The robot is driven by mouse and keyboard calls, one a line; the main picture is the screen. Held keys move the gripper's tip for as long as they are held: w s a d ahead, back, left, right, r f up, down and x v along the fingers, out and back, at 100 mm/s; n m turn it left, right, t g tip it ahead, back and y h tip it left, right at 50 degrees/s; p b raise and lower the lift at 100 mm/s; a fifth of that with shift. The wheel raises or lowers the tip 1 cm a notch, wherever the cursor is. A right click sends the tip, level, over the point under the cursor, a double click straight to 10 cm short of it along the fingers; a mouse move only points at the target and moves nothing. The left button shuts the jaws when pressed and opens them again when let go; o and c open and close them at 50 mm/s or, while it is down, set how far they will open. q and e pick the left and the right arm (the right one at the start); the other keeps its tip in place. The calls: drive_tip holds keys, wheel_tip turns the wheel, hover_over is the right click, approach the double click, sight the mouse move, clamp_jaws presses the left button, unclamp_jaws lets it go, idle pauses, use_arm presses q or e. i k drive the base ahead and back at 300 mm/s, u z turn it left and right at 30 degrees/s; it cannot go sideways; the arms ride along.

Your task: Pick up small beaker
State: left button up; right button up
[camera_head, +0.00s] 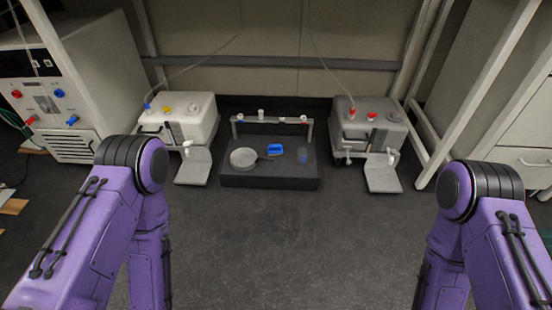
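A small clear beaker with a bluish tint (304,155) stands at the right side of the low dark platform (270,181). It is small and faint against the dark surface. My purple left and right arms come in from the left and right edges and hang down. Both arms are well apart from the beaker, in the near part of the view. Neither gripper shows; both are below the bottom edge of the frame.
On the platform are a round pale dish or pan (243,158), a blue object (275,149) and a rack bar (270,121). A white unit (182,118) stands left and a grey unit (371,126) right. The floor (290,245) in front is clear.

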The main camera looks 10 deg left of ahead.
sight(302, 153)
drive_tip(key=u, duration=0.15)
drive_tip(key=i, duration=0.6)
drive_tip(key=z, duration=1.05)
drive_tip(key=i, duration=0.5)
drive_tip(key=z, duration=0.05)
